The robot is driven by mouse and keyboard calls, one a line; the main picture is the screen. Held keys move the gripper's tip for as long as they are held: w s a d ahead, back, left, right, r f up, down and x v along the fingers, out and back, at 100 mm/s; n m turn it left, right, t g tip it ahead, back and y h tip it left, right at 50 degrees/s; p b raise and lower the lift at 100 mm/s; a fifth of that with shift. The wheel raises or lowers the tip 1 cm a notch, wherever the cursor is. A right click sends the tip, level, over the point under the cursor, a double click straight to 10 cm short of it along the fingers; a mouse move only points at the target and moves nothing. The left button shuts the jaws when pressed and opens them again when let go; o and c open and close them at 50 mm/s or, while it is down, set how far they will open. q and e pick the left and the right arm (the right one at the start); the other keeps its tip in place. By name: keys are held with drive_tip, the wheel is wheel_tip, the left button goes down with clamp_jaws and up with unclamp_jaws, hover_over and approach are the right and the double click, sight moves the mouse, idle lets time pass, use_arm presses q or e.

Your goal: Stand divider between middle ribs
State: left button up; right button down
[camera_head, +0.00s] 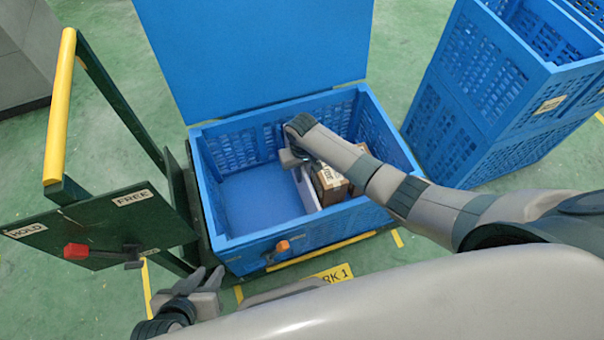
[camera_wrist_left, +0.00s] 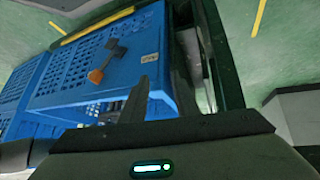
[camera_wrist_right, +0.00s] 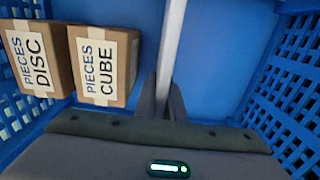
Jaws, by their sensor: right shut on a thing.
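The divider (camera_head: 307,188) is a thin, pale grey panel inside the blue crate (camera_head: 226,243). My right gripper (camera_head: 291,156) reaches into the crate and is shut on the divider. In the right wrist view the divider (camera_wrist_right: 172,45) shows edge-on, held between the fingers (camera_wrist_right: 163,100) and running away from them. The crate's ribs cannot be made out clearly, and I cannot tell whether the divider sits between them. My left gripper (camera_head: 203,280) is open and empty, outside the crate near its front left corner.
Two cardboard boxes, labelled PIECES CUBE (camera_wrist_right: 103,65) and PIECES DISC (camera_wrist_right: 38,57), stand right of the divider in the head view. The crate's left floor is bare. A cart handle (camera_head: 60,105) stands left; stacked blue crates (camera_head: 490,95) stand right.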

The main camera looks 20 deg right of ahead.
use_arm(q)
drive_tip(key=shift+f, duration=0.1)
use_arm(e)
drive_tip(key=shift+f, duration=0.55)
idle(0.4)
drive_tip(key=c, duration=1.8)
unclamp_jaws()
drive_tip(key=shift+o, duration=0.2)
